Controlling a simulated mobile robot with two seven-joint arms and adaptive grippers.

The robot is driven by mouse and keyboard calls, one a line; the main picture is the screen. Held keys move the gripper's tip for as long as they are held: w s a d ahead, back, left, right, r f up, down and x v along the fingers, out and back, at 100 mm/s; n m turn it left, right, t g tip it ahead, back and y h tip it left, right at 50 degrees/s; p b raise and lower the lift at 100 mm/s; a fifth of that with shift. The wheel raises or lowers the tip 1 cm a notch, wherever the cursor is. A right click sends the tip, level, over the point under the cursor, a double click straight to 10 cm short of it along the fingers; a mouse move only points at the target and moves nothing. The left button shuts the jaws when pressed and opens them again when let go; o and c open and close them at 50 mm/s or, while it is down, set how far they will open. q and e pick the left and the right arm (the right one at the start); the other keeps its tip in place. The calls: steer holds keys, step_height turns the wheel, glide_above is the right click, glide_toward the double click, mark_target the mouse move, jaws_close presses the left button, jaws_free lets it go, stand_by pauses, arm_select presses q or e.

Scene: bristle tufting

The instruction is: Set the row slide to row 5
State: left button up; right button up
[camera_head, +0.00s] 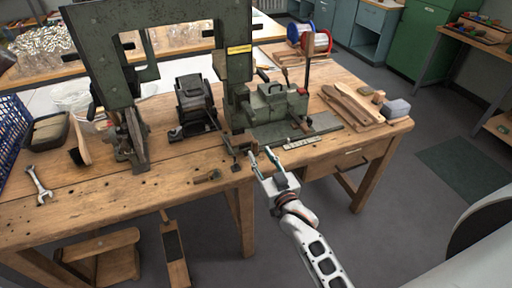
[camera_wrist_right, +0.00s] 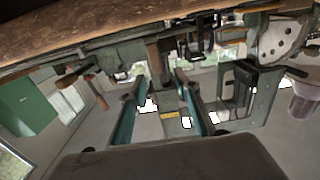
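The green tufting machine (camera_head: 272,105) stands on the wooden bench, with a flat plate and a light strip with marks (camera_head: 301,143) at its front right. The strip may be the row scale; its marks are too small to read. A small dark upright post (camera_head: 235,162) with a foot stands at the bench's front edge; I cannot tell whether it belongs to the row slide. My right gripper (camera_head: 262,154) is open and empty at the front edge, just right of this post. Its teal-padded fingers (camera_wrist_right: 158,112) are apart in the right wrist view. My left gripper is not in view.
A tall green press frame (camera_head: 110,60) and a dark motor (camera_head: 195,100) stand left of the machine. Wooden brush blanks (camera_head: 350,103) and a grey block (camera_head: 397,108) lie to the right. A wrench (camera_head: 39,186) lies at far left. The front-left bench top is mostly clear.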

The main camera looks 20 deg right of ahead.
steer(key=s, duration=0.5)
stand_by(0.4)
steer(key=s+a+f+n+g+y, duration=0.2)
steer(key=s+f+n+g, duration=0.2)
steer(key=s+f, duration=1.3)
steer(key=s+g, duration=0.3)
steer(key=shift+s+f, duration=0.2)
steer(key=shift+s, duration=0.1)
steer(key=shift+a, duration=0.1)
